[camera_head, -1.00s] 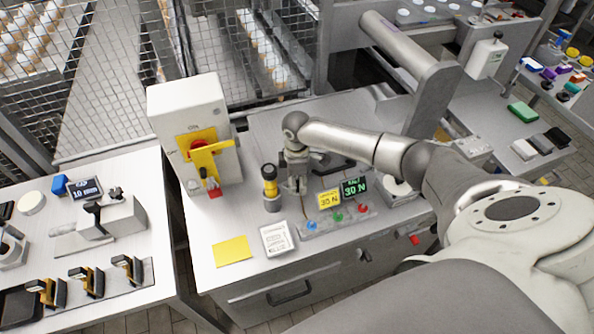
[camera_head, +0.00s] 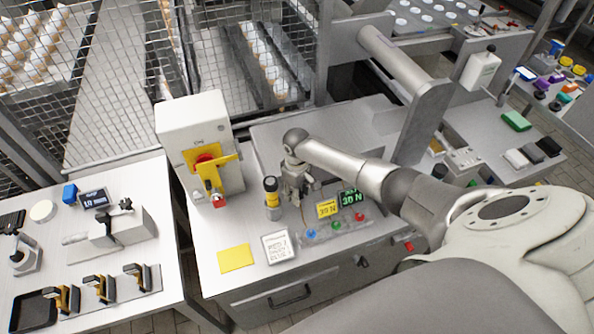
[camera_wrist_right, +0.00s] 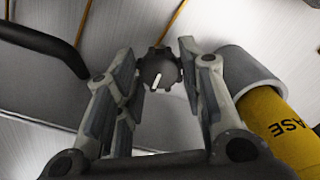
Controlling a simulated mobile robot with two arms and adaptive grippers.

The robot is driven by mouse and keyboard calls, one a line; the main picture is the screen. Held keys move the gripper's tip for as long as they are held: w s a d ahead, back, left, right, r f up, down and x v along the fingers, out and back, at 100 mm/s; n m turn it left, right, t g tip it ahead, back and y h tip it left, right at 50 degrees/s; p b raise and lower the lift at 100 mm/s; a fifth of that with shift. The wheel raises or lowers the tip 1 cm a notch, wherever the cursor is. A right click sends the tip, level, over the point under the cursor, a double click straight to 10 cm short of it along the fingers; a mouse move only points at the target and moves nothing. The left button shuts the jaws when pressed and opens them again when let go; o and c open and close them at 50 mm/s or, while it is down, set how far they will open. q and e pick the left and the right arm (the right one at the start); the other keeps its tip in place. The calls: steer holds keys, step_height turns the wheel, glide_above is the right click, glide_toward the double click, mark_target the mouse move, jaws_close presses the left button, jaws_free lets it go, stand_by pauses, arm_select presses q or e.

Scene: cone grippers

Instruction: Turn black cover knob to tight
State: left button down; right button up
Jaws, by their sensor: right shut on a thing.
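The black cover knob (camera_wrist_right: 160,70) shows in the right wrist view as a small dark lobed knob with a white pointer line, set on a brushed metal surface. My right gripper (camera_wrist_right: 158,78) has its fingers on both sides of the knob and is shut on it. In the head view my right gripper (camera_head: 297,192) points down onto the grey bench, just right of a yellow and black cylinder. The knob is hidden there by the gripper. No tight mark can be read around the knob. My left gripper is in neither view.
A yellow cylinder with a grey cap (camera_wrist_right: 262,105) stands close beside the fingers. A dark curved bar (camera_wrist_right: 45,45) is at the wrist view's left. A yellow display (camera_head: 327,208) and a green display (camera_head: 351,198) stand right of the gripper. A switch box (camera_head: 197,140) stands to the left.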

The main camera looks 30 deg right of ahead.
steer(key=shift+w, duration=0.1)
stand_by(0.4)
steer(key=o, duration=0.7)
steer(key=shift+o, duration=0.4)
step_height(320, 180, up, 12)
